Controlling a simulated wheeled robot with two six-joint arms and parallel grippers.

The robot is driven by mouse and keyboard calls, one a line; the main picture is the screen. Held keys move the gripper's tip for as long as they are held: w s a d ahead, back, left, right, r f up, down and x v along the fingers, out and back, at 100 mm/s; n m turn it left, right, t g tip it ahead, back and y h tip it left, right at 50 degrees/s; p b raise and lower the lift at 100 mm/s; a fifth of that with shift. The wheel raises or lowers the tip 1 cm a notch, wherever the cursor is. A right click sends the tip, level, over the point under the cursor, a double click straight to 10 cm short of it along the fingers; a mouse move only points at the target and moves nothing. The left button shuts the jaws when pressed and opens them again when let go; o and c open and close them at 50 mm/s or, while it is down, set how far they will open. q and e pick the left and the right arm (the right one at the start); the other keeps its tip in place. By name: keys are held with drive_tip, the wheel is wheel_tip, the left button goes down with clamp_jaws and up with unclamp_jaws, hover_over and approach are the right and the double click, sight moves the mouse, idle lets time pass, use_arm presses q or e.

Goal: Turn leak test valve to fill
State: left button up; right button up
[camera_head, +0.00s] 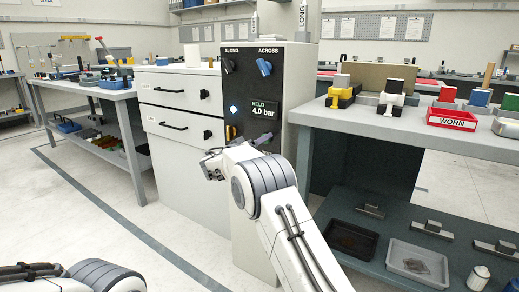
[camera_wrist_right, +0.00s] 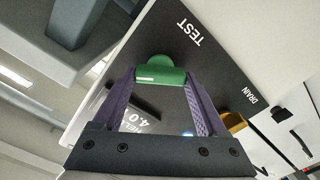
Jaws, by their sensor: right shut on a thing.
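The leak test panel is the dark front (camera_head: 245,85) of a tall cabinet. Its display (camera_head: 263,111) reads HELD 4.0 bar. In the right wrist view a green valve handle (camera_wrist_right: 160,76) sits on the panel near the word TEST; DRAIN is printed further right. My right gripper (camera_wrist_right: 158,80) is shut on this handle, one purple finger on each side. In the head view my right gripper (camera_head: 212,165) is low at the panel, and my arm hides the handle. I cannot see a FILL label. My left gripper is out of view; only part of that arm shows at bottom left.
Black ALONG (camera_head: 227,65) and blue ACROSS (camera_head: 264,67) knobs are above. A drawer cabinet (camera_head: 180,90) stands left; a bench with a red WORN tray (camera_head: 451,117) stands right.

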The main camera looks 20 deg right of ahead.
drive_tip(key=shift+a+f+n, duration=0.1)
drive_tip(key=shift+n, duration=2.55)
drive_tip(key=shift+a+f+n, duration=0.1)
drive_tip(key=shift+n, duration=2.55)
drive_tip(key=shift+w, duration=0.1)
drive_tip(key=o, duration=1.3)
drive_tip(key=p+v, duration=0.1)
drive_tip(key=v, duration=0.9)
drive_tip(key=shift+a, duration=0.2)
